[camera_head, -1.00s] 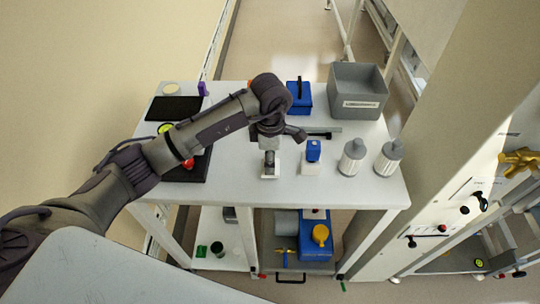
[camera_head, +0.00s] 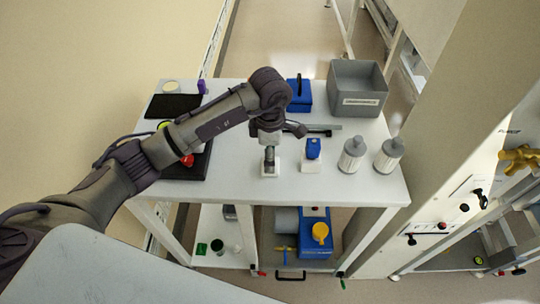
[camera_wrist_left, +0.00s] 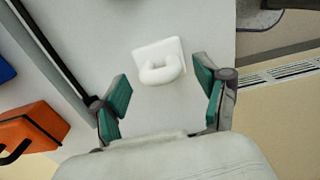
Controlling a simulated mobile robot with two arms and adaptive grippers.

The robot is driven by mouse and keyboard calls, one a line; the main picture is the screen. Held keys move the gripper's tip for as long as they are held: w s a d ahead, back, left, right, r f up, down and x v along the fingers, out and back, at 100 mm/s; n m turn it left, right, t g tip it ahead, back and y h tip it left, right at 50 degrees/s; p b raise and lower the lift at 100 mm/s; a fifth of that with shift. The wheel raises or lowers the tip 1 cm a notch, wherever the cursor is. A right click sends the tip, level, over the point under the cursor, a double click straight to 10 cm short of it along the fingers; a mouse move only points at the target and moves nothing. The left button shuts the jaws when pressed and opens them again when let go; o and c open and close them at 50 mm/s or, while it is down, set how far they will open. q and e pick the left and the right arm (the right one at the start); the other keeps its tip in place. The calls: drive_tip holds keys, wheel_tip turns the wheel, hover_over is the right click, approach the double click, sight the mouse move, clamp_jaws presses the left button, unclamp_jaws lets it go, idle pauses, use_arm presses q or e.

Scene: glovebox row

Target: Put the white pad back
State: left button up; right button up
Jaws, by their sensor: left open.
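The white pad (camera_wrist_left: 160,61) has a raised white loop handle and lies flat on the pale table top in the left wrist view. My left gripper (camera_wrist_left: 165,95) is open, with a green-padded finger on either side of the pad's near part; the pad is apart from both fingers. In the head view my left gripper (camera_head: 269,135) points down over the table (camera_head: 235,185), near a white base with a grey post (camera_head: 269,160). I cannot tell whether that base is the same pad. My right gripper is not in view.
A white base with a blue block (camera_head: 313,150), two grey-white bottles (camera_head: 352,155), a grey bin (camera_head: 358,88) and a blue box (camera_head: 299,95) stand to the right. An orange case (camera_wrist_left: 32,131) is beside the left finger. A black mat (camera_head: 173,107) lies at left.

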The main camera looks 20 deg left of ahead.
use_arm(q)
wheel_tip(320, 180, up, 11)
drive_tip(key=b, duration=0.2)
idle(0.6)
